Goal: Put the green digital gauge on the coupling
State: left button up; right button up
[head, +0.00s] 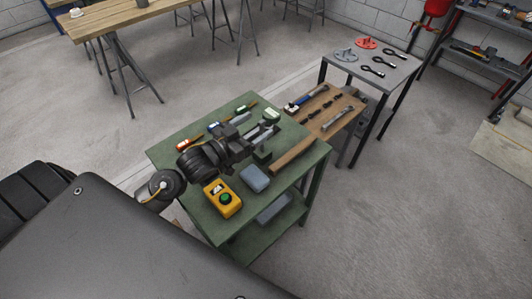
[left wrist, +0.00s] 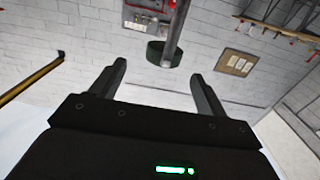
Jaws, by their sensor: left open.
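My left gripper (head: 266,132) reaches in over the green table, its jaws pointing right. It is open and empty. A green piece with a pale face (head: 271,116), which looks like the digital gauge, shows just beyond its fingertips. In the left wrist view my open fingers (left wrist: 157,80) stand apart, with a dark green round body (left wrist: 163,53) on a grey stem ahead, between them in the picture. They do not visibly touch it. A small dark green block (head: 262,155) shows below the gripper. I cannot make out the coupling for sure. My right gripper is not in view.
The green table (head: 200,222) also carries a yellow box (head: 222,198) with a green button, a blue-grey case (head: 254,178) and several hand tools at its far edge. A brown tool board (head: 291,157) adjoins it. A grey table (head: 350,75) stands beyond.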

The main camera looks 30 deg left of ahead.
aim_at(266, 119)
pick_arm(q)
jog(key=shift+d, duration=0.1)
jog(key=shift+w, duration=0.2)
jog(key=x, duration=0.1)
jog(key=p+x, duration=0.1)
jog(key=x, duration=0.2)
jog(key=shift+w+f+p, duration=0.3)
jog(key=shift+p, duration=0.05)
jog(key=shift+w, duration=0.2)
jog(key=shift+s, duration=0.1)
jog(key=shift+c, duration=0.5)
grip_shut()
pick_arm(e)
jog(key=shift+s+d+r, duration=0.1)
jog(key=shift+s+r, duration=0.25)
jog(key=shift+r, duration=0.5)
